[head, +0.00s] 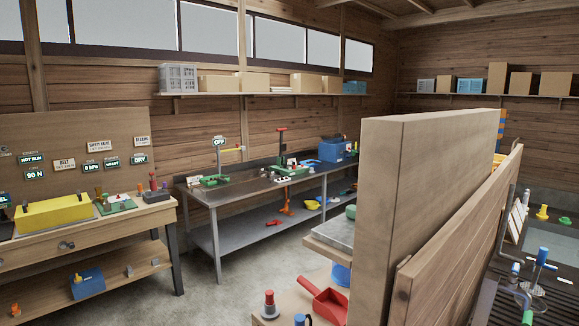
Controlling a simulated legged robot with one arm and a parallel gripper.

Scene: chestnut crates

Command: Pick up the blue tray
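No item stands out clearly as a blue tray, and several blue containers show in the head view. A blue box (332,151) stands at the far end of the steel bench (210,195). A small open blue bin (88,285) with things in it sits on the lower shelf of the wooden workbench at left. A blue rounded item (341,274), partly hidden, shows below the grey counter near the wooden partition. A small blue basket (354,88) is on the wall shelf. My gripper is not in view.
A tall wooden partition (390,200) blocks the view at right of centre. A red scoop (325,300) lies on a low wooden surface before it. The grey floor (210,300) between the left workbench (90,226) and the partition is clear.

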